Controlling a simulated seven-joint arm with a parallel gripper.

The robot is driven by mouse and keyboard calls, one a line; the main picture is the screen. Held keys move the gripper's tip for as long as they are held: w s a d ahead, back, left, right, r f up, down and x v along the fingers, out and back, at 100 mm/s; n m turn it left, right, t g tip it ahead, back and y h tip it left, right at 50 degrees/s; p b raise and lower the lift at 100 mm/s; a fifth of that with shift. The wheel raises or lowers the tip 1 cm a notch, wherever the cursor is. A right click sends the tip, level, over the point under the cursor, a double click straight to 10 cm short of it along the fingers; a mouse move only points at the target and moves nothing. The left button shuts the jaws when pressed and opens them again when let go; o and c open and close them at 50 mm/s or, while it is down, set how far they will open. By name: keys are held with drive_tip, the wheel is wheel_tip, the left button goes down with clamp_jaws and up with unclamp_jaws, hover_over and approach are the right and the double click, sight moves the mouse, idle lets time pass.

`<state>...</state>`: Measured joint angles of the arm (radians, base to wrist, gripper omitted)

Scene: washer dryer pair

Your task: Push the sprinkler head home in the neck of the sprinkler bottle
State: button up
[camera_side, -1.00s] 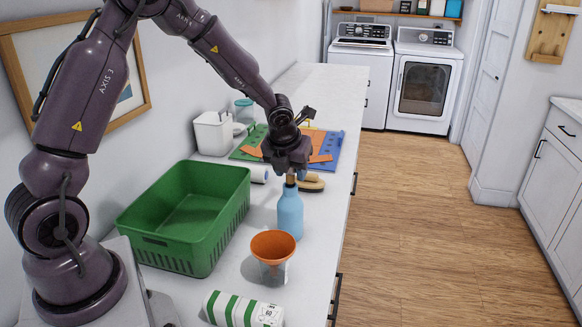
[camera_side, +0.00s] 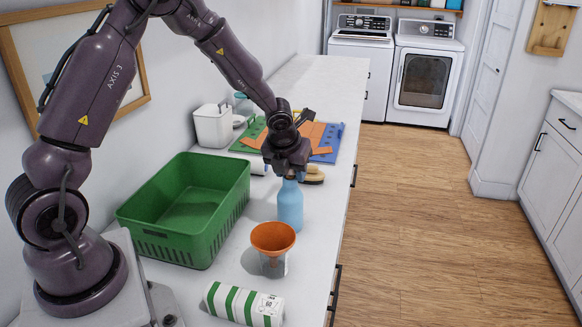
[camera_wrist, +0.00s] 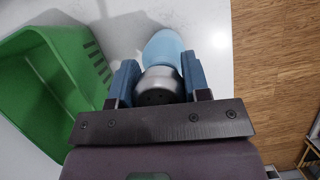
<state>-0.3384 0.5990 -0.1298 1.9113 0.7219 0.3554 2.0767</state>
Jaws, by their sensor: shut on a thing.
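The light-blue sprinkler bottle (camera_side: 290,206) stands upright on the counter, right of the green basket. My gripper (camera_side: 289,175) points down directly over its neck. In the wrist view, my gripper (camera_wrist: 159,82) has its blue fingers shut on both sides of the grey sprinkler head (camera_wrist: 158,84). The bottle's blue body (camera_wrist: 163,46) shows just beyond the head, in line with it. The neck is hidden by the gripper and the head, so I cannot tell how deep the head sits in it.
A green basket (camera_side: 152,231) stands close to the left. An orange funnel (camera_side: 272,237) stands in front of the bottle, and a green-striped pack (camera_side: 243,304) lies nearer. A brush (camera_side: 313,175) and colored boards (camera_side: 325,143) lie behind. The counter's edge is close on the right.

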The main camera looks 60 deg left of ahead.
drive_tip(key=o, duration=1)
drive_tip(key=shift+r, duration=0.1)
